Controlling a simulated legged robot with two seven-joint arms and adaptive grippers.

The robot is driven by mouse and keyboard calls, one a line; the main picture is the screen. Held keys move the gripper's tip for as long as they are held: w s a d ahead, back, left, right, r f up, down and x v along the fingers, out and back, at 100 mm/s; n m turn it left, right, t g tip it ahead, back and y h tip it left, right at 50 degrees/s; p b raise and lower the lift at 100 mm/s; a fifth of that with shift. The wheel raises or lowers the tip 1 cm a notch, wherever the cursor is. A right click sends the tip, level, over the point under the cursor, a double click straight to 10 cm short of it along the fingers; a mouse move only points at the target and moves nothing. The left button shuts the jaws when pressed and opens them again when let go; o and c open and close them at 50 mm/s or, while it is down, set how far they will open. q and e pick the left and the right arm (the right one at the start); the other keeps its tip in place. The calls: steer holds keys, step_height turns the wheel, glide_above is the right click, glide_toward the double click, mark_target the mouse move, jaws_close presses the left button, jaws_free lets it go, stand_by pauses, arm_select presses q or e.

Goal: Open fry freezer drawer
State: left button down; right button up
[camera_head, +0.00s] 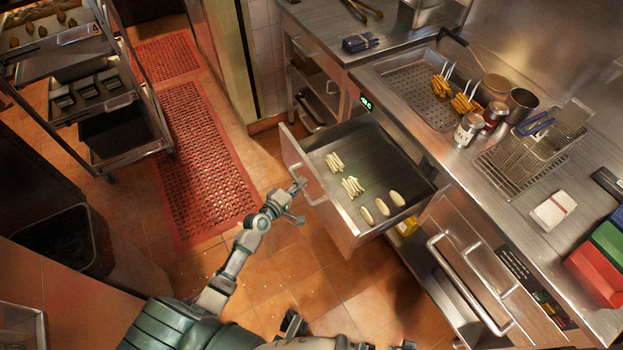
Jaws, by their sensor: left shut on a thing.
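The fry freezer drawer (385,150) is pulled out from under the steel counter. Pale uncooked fries (352,187) lie in small bunches inside it, with several pale oblong pieces (382,207) near its front right. My left gripper (297,187) is at the handle (308,184) on the drawer's front panel and is shut on it. The fingertips are small in the picture. Part of my right arm shows at the bottom edge, near a dark gripper-like part (292,324), whose jaws I cannot make out.
A second drawer with a bar handle (470,285) is to the right. The counter above holds a perforated fry tray (415,92), shakers (468,129), a wire basket (520,155) and coloured boxes (598,270). A wheeled rack (125,130) stands left beside red floor mats (195,150). Tiled floor lies open in front.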

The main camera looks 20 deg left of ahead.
arm_select(q)
steer(key=s+a, duration=0.2)
steer(key=s, duration=0.1)
steer(key=shift+s+f, duration=0.1)
steer(key=shift+f, duration=0.3)
arm_select(e)
steer(key=shift+s+r, duration=0.35)
steer(key=shift+r, duration=0.35)
steer(key=shift+w+a, duration=0.1)
arm_select(q)
steer(key=c, duration=1.2)
jaws_free()
steer(key=shift+o, duration=0.5)
steer(key=shift+r, duration=0.15)
arm_select(e)
steer(key=shift+w, duration=0.25)
arm_select(q)
steer(key=v, duration=1.1)
steer(key=shift+s, duration=0.3)
arm_select(e)
steer(key=shift+s, duration=0.1)
